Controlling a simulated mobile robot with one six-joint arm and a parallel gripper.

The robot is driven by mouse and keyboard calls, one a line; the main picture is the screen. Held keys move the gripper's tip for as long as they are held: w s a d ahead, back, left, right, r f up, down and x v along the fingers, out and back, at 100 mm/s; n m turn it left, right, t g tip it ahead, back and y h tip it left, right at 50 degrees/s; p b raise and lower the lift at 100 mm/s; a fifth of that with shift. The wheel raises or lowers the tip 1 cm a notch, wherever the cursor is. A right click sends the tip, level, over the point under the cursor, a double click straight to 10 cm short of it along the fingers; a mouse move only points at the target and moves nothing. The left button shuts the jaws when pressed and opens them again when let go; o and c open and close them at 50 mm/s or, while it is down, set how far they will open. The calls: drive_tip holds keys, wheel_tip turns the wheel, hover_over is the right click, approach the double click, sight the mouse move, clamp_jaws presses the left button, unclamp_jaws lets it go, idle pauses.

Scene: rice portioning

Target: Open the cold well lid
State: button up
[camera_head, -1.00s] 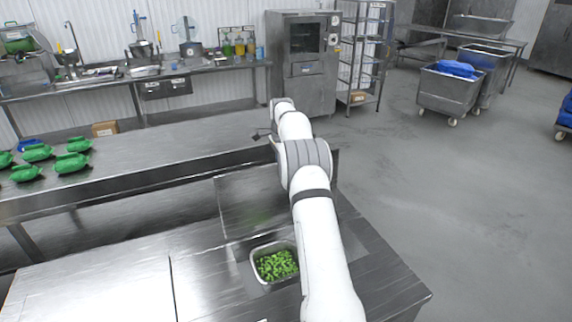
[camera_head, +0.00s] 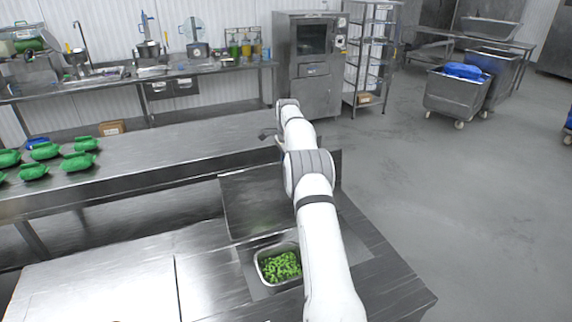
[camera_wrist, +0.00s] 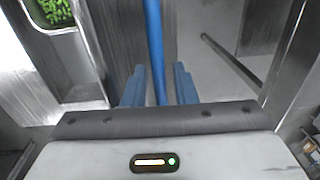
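The cold well (camera_head: 243,262) is set in the front steel counter, and its pan of chopped greens (camera_head: 281,267) shows uncovered. A flat steel panel, which looks like the lid (camera_head: 265,205), stands raised and tilted behind the pan. My arm reaches past its right side, and my gripper (camera_head: 268,134) is small and partly hidden beyond it. In the wrist view my gripper (camera_wrist: 158,86) has its two blue fingers apart. A long blue bar (camera_wrist: 155,40) runs between them, with narrow gaps visible on both sides. Whether it belongs to the lid is unclear.
A second steel table (camera_head: 180,145) behind holds several green bags (camera_head: 78,161) at left. A grey rod (camera_wrist: 230,60) lies right of the fingers in the wrist view. Open floor (camera_head: 460,200) is at right, with a wheeled bin (camera_head: 455,95) farther back.

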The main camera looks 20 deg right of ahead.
drive_tip(key=shift+o, duration=0.5)
drive_tip(key=shift+a+f, duration=0.1)
drive_tip(key=r, duration=0.8)
drive_tip(key=shift+s, duration=0.25)
